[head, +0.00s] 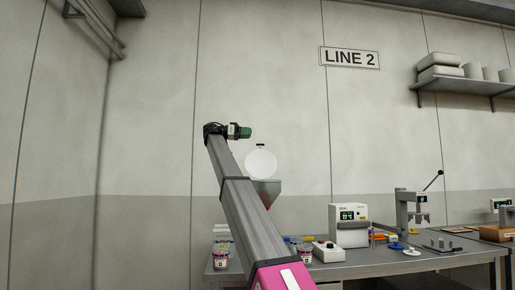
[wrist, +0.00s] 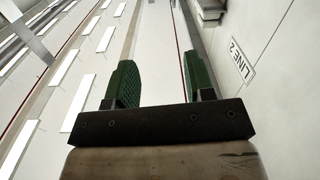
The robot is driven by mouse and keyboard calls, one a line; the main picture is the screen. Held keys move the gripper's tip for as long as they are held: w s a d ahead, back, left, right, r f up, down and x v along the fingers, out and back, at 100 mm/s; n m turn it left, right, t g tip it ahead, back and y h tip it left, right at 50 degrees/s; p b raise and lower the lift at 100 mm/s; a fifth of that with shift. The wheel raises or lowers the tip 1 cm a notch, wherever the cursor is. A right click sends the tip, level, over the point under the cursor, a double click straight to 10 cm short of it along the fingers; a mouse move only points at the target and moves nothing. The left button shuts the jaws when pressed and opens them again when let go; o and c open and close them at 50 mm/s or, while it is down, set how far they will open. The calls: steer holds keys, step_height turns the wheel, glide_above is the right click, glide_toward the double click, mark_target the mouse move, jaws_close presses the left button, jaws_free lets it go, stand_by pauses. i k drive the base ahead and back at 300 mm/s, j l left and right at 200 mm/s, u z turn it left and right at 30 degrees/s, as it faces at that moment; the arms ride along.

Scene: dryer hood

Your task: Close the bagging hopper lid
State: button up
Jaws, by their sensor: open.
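The hopper (head: 268,192) is a grey funnel in the head view, above the bench and partly hidden behind my arm. Its lid (head: 261,163) is a round white disc that stands up above the funnel, face toward the camera, with a small dark piece at its top edge. My gripper (head: 248,132) is raised a little above and left of the lid in the picture, its green fingers pointing right. In the wrist view my gripper (wrist: 161,82) has its two green fingers apart with nothing between them. The hopper and lid do not show in the wrist view.
A metal bench (head: 400,262) runs along the wall. It bears a white box with a display (head: 349,226), a lever press (head: 413,208), cups (head: 220,259) and small coloured parts. A shelf (head: 470,86) hangs at upper right. The wall around my gripper is bare.

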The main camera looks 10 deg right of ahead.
mark_target(261, 163)
steer(key=i, duration=1.55)
